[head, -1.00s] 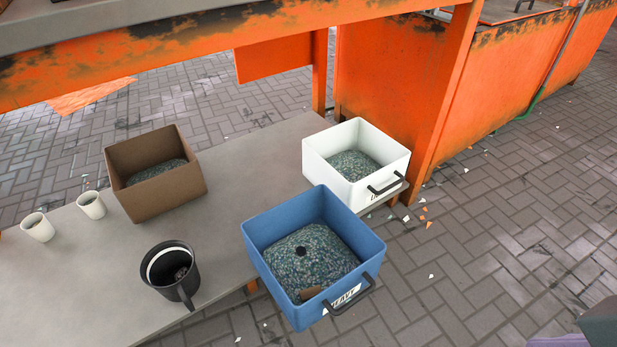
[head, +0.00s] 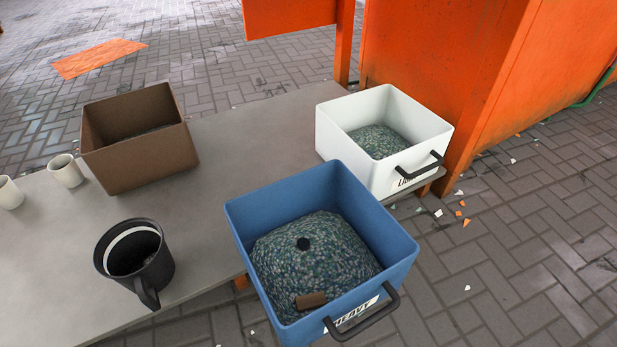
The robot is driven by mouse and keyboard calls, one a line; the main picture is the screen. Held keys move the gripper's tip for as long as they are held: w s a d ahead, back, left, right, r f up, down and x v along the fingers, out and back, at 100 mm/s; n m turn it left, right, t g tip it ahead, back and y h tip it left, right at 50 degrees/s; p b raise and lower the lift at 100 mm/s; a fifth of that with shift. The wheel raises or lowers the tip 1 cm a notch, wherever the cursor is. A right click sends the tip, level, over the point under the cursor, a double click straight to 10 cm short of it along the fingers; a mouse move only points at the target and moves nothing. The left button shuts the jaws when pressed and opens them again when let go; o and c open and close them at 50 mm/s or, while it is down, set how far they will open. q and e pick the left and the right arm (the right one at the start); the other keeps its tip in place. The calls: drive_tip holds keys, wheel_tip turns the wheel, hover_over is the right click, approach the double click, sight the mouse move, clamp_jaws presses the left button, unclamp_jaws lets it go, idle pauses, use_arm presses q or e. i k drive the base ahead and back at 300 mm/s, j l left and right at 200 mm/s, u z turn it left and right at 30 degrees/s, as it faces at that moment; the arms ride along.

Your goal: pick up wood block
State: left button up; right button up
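A small brown block (head: 311,301), which looks like the wood block, lies on the flakes in the blue bin (head: 240,215), close to its front wall. The bin is marked HEAVY and has a dark handle on its front. Neither of my grippers shows in the head view.
A white bin (head: 335,140) with a dark handle stands behind and right of the blue bin. A brown bin (head: 150,168), a black mug (head: 135,262) and two pale cups (head: 66,171) stand on the grey table (head: 215,190). Orange panels (head: 440,60) rise behind.

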sight(307, 302)
drive_tip(key=k+j+z, duration=0.2)
drive_tip(key=j+z, duration=0.2)
drive_tip(key=i+l+u, duration=0.15)
drive_tip(key=l+u, duration=0.65)
drive_tip(key=i+j+z, duration=0.25)
drive_tip(key=i+l+u, duration=0.15)
drive_tip(key=l+u, duration=0.3)
drive_tip(key=l, duration=0.15)
drive_tip(key=l+u, duration=0.45)
drive_tip(key=l, duration=0.2)
